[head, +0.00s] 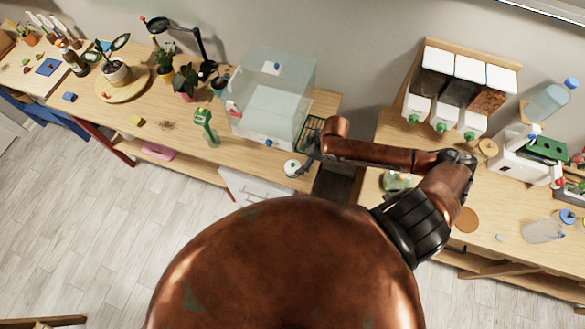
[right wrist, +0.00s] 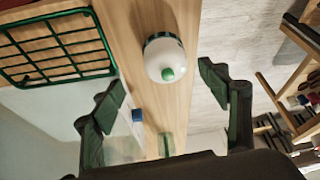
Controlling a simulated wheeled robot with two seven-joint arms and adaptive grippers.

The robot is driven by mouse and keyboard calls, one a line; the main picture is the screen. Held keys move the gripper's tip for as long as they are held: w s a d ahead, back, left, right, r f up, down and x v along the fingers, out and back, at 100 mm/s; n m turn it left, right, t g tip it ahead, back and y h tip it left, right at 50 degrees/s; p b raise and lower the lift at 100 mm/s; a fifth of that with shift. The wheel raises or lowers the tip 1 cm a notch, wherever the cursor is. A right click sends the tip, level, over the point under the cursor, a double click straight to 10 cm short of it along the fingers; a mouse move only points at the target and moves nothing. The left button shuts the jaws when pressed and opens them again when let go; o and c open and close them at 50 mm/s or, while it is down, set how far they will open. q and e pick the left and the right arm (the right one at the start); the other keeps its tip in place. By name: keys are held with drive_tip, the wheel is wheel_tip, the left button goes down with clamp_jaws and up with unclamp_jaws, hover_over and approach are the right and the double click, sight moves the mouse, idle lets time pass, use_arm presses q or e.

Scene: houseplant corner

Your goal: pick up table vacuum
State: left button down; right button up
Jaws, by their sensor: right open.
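The table vacuum looks like a small round white body with a green button on top. In the head view the table vacuum (head: 291,168) stands near the front edge of the wooden bench, beside my right gripper (head: 311,158). In the right wrist view the table vacuum (right wrist: 164,58) shows upper middle, just beyond the fingertips and between their lines. My right gripper (right wrist: 162,88) is open with nothing between its dark green fingers. Whether the fingers reach down beside the vacuum I cannot tell. My left gripper is not in view.
A clear glass case (head: 272,97) stands left of my right gripper, and a green wire rack (right wrist: 57,50) lies beside the vacuum. A green bottle (head: 206,127) stands farther left. Dispensers (head: 460,85) stand on the right bench. A gap separates the benches.

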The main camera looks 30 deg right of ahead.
sight(295, 164)
drive_tip(key=x, duration=0.2)
drive_tip(key=p+x, duration=0.1)
drive_tip(key=x, duration=0.1)
drive_tip(key=a+x, duration=0.1)
drive_tip(key=x, duration=0.1)
drive_tip(key=shift+s+f+p, duration=0.15)
drive_tip(key=shift+f+p, duration=0.15)
drive_tip(key=shift+p, duration=0.05)
drive_tip(key=shift+a+f, duration=0.15)
drive_tip(key=shift+f, duration=0.2)
drive_tip(key=c, duration=1.4)
drive_tip(key=shift+r, duration=0.1)
drive_tip(key=shift+r, duration=0.5)
drive_tip(key=s+r+b, duration=0.3)
drive_tip(key=s+r, duration=0.9)
drive_tip(key=s, duration=0.1)
drive_tip(key=shift+s+d, duration=0.4)
drive_tip(key=shift+d, duration=0.05)
